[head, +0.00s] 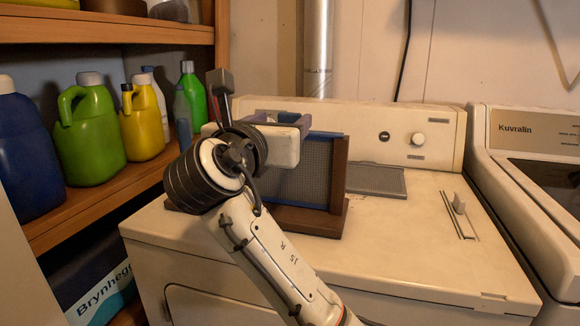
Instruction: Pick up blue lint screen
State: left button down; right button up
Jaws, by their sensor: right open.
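The blue lint screen (302,182) stands upright in a dark wooden rack (339,176) on top of the white dryer. Its grey mesh and parts of its blue edge show; its upper left part is hidden behind my right arm. My right gripper (281,118) is at the top of the rack, above and in front of the screen. Its fingers are apart and point away from the camera. Nothing shows held between them, and contact with the screen's top edge cannot be told. My left gripper is not in view.
A flat grey screen (376,181) lies on the dryer top (410,235), right of the rack. Shelves at left hold a blue jug (28,155), a green jug (90,135) and a yellow jug (143,120). A washer stands at right.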

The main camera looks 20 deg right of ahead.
aim_at(288, 118)
jog(key=x, duration=0.4)
jog(key=shift+s+d+f, duration=0.1)
jog(key=shift+d+f, duration=0.05)
jog(key=shift+d, duration=0.1)
jog(key=c, duration=1.3)
grip_shut()
